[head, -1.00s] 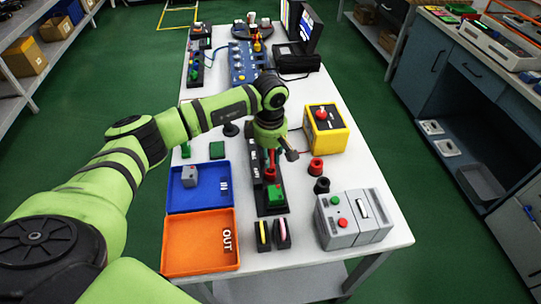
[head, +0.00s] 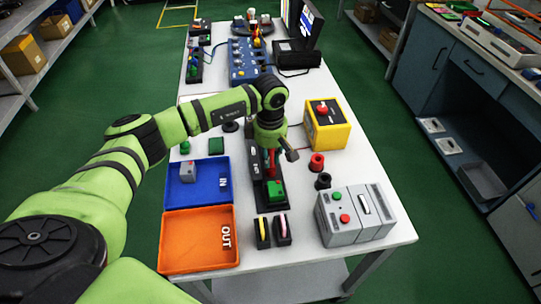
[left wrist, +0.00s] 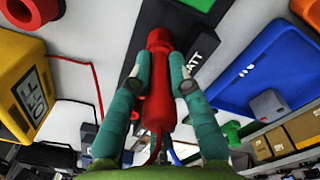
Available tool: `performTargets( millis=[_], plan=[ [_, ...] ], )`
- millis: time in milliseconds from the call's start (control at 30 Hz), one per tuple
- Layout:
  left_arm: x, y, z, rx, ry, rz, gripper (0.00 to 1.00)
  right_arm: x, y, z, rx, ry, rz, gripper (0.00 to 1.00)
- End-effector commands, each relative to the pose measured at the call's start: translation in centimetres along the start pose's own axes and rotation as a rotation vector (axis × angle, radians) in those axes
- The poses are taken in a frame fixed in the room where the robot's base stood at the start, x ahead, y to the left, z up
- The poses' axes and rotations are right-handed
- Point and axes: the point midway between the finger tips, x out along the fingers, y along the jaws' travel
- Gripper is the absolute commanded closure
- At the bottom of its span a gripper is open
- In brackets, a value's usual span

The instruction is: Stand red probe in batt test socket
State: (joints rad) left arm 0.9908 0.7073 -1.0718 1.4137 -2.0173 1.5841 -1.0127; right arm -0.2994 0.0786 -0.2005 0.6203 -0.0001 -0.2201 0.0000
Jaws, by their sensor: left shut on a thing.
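My left gripper (left wrist: 161,85) is shut on the red probe (left wrist: 158,90), its teal fingers on either side of it. In the head view the gripper (head: 271,150) is over the black test fixture (head: 262,208), with the red probe (head: 271,163) below it, near a green block (head: 275,190). The wrist view shows part of a black panel lettered "ATT" (left wrist: 202,58) beside the probe tip. The tip's contact with a socket is hidden, so I cannot tell if it is seated. My right gripper is not in view.
A yellow box (head: 327,137) with a red knob stands right of the gripper. Red (head: 317,163) and black (head: 323,181) holders and a grey box (head: 355,216) stand nearby. Blue (head: 205,199) and orange (head: 180,250) trays lie left. Two small upright pieces (head: 272,231) stand in front.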

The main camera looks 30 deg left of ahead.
Motion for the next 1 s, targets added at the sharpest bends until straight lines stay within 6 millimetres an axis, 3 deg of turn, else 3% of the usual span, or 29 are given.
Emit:
performTargets(
  millis=[67, 100, 167, 567, 667, 1000],
  plan=[
    [0.2, 0.0, 0.0, 0.0, 0.0, 0.001, 1.0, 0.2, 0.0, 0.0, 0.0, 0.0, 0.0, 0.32],
    [0.1, 0.0, 0.0, 0.0, 0.0, 0.001, 0.72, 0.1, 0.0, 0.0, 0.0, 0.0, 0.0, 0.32],
    [0.1, 0.0, 0.0, 0.0, 0.0, 0.001, 0.53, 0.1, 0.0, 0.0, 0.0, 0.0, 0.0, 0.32],
    [-0.3, 0.1, 0.0, 0.0, 0.0, 0.002, 0.53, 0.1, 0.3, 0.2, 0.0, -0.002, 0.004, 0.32],
    [-1.6, 0.1, 0.0, -0.001, 0.0, 0.005, 0.53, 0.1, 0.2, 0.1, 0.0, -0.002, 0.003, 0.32],
    [-8.7, 0.1, 0.0, 0.0, 0.001, 0.005, 0.53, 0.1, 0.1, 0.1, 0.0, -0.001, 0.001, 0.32]
  ],
)
